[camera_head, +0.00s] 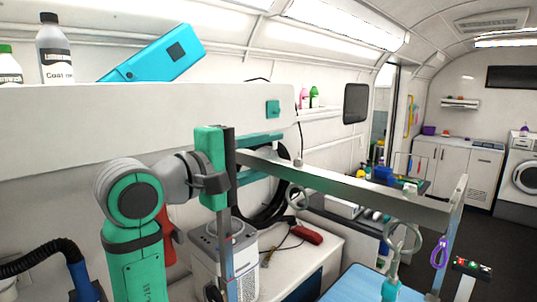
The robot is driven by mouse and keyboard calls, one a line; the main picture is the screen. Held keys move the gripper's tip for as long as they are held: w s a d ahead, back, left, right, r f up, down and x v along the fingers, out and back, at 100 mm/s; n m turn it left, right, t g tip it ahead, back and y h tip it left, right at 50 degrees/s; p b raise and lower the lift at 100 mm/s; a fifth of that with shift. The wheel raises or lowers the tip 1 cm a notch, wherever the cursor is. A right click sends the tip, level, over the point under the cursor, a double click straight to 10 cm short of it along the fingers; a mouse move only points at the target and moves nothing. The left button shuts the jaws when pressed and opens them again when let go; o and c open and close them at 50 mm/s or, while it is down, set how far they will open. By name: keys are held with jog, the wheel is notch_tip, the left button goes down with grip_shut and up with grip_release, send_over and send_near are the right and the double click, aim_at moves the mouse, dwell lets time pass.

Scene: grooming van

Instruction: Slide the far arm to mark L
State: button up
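A grey overhead bar (350,186) runs from the left upright post (226,262) to the right upright post (449,240) over a blue table top (362,286). I cannot tell which part is the far arm, and no letter L is readable. My gripper (279,154) is at the bar's left end. Its two teal fingers point right, one above the other, with a gap between them, so it looks open. The bar's left end overlaps this gap in the picture; I cannot tell whether they touch. Part of the gripper is hidden behind dark parts near the post.
A small button box (472,267) is by the right post. A grey dryer-like machine (226,250) and a red clipper (305,234) stand behind. Dark floor lies open at right.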

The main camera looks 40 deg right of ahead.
jog(key=shift+a, duration=0.1)
jog(key=a, duration=1)
jog(key=shift+w, duration=0.1)
jog(key=shift+s+a, duration=0.2)
jog(key=shift+a, duration=0.05)
jog(key=shift+w+a, duration=0.15)
jog(key=shift+w, duration=0.1)
jog(key=shift+f, duration=0.1)
